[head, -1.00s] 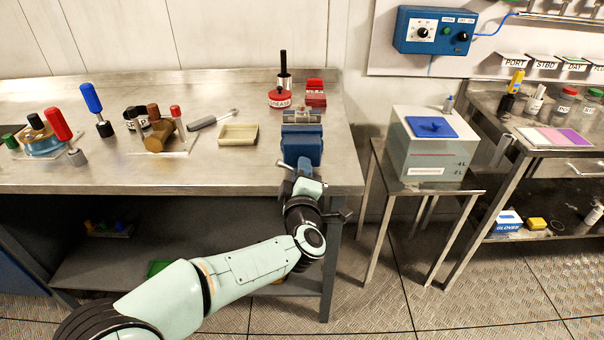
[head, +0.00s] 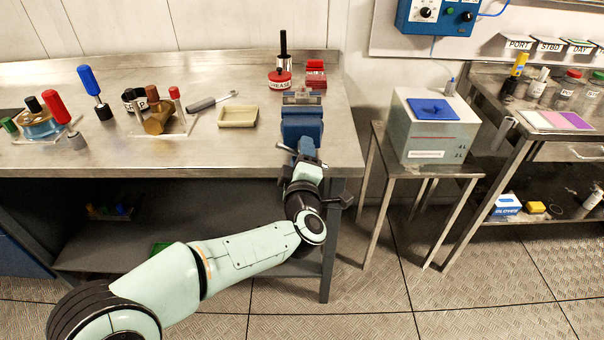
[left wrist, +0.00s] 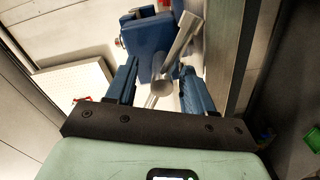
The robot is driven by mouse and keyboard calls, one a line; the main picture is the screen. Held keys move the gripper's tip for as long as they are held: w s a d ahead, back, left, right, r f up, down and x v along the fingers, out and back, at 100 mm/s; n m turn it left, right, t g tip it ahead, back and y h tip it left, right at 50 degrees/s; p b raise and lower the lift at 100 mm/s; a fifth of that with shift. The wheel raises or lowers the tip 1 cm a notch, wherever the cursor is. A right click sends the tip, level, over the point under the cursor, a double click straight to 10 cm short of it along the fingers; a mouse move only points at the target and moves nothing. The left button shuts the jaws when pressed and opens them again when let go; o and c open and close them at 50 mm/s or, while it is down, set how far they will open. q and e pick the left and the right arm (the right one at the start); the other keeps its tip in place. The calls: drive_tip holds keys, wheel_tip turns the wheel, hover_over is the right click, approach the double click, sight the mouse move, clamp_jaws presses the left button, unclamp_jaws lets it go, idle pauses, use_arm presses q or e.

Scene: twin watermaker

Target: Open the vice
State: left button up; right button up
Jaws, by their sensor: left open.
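The blue vice (head: 302,122) sits at the right front of the steel bench, with a pale metal piece (head: 302,98) at its jaws. My left gripper (head: 302,163) is at the bench's front edge, just in front of the vice. In the left wrist view, my left gripper (left wrist: 160,82) is open, with the vice (left wrist: 150,38) beyond its fingers. The vice's grey handle bar (left wrist: 184,38) and its round screw end (left wrist: 162,87) show between the spread fingers. I cannot tell whether a finger touches the bar. My right gripper is not in view.
A red grease tin (head: 280,80) and a red block (head: 316,76) stand behind the vice. A cream tray (head: 238,116) and a grey tool (head: 205,104) lie left of it. A lidded box (head: 432,130) stands on a side table to the right.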

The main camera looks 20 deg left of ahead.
use_arm(q)
drive_tip(key=p+v, duration=0.1)
drive_tip(key=v, duration=1.1)
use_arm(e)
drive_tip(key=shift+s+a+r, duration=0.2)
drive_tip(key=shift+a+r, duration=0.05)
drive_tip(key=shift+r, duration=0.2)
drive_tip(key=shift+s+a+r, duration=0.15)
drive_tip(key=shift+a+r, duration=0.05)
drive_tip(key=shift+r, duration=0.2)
use_arm(q)
drive_tip(key=shift+s+r, duration=0.1)
